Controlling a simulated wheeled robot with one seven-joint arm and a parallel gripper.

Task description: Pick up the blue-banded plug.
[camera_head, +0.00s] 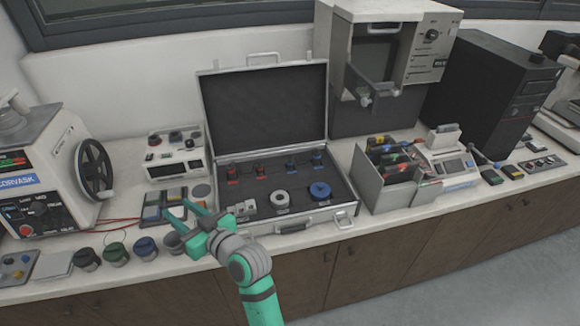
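In the head view, an open case (345,210) with dark foam holds a row of small upright pieces. The two on the right, one (290,164) and another (316,158), show blue; the two on the left show red. A blue round piece (319,190) lies in front of them. A short dark cylinder with a bluish top (146,248) stands on the counter among similar ones. Which is the blue-banded plug is too small to tell. My green gripper (177,208) is open, fingers apart and apparently empty, left of the case and over the counter.
A machine with a handwheel (93,170) stands at left. A divided grey box (385,190) stands right of the case. The case lid (265,105) stands raised behind. A grey cylinder (175,243) is close to my gripper. The counter's front edge is near.

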